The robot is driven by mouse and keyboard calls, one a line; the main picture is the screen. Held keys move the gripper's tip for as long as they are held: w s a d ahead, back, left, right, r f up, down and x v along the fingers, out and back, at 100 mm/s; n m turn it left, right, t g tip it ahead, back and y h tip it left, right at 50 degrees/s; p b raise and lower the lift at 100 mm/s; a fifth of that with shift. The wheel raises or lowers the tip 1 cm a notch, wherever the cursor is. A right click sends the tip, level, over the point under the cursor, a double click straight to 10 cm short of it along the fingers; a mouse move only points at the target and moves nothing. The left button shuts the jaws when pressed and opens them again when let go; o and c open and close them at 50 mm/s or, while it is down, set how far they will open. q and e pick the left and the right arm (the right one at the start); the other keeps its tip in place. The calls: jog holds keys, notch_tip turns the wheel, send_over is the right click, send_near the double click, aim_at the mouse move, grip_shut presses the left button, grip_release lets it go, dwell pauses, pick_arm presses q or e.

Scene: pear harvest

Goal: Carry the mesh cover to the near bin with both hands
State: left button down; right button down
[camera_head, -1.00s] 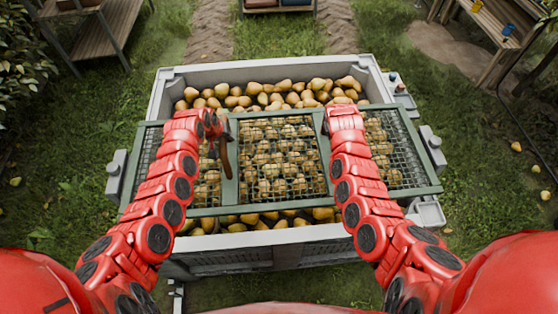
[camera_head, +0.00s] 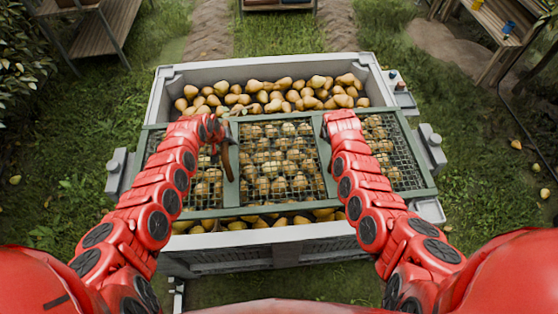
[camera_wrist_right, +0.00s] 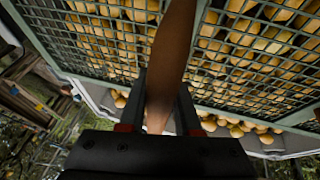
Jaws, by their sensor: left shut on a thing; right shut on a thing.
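The mesh cover (camera_head: 232,210), a green frame with wire panels, lies across the middle of the grey bin (camera_head: 262,70), level or nearly so. I cannot tell whether it touches the rim. My left gripper (camera_head: 222,138) is shut on a curved brown handle (camera_head: 228,160) of the cover, left of centre. My right gripper (camera_wrist_right: 158,115) has its two fingers on a brown handle (camera_wrist_right: 172,60) in the right wrist view. In the head view my right forearm hides that handle. The mesh (camera_wrist_right: 220,50) also fills the upper right wrist view.
Pears (camera_head: 270,95) fill the bin and show behind, through and in front of the cover. Grey brackets stick out at the bin's sides. A wooden shelf (camera_head: 95,35) stands at back left and a wooden bench (camera_head: 495,35) at back right. Grass surrounds the bin.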

pick_arm(q)
jog(key=shift+f, duration=0.15)
pick_arm(e)
jog(key=shift+w+a+f, duration=0.1)
jog(key=shift+f, duration=0.05)
pick_arm(q)
jog(key=c, duration=0.6)
grip_release()
pick_arm(e)
jog(key=c, duration=0.6)
grip_release()
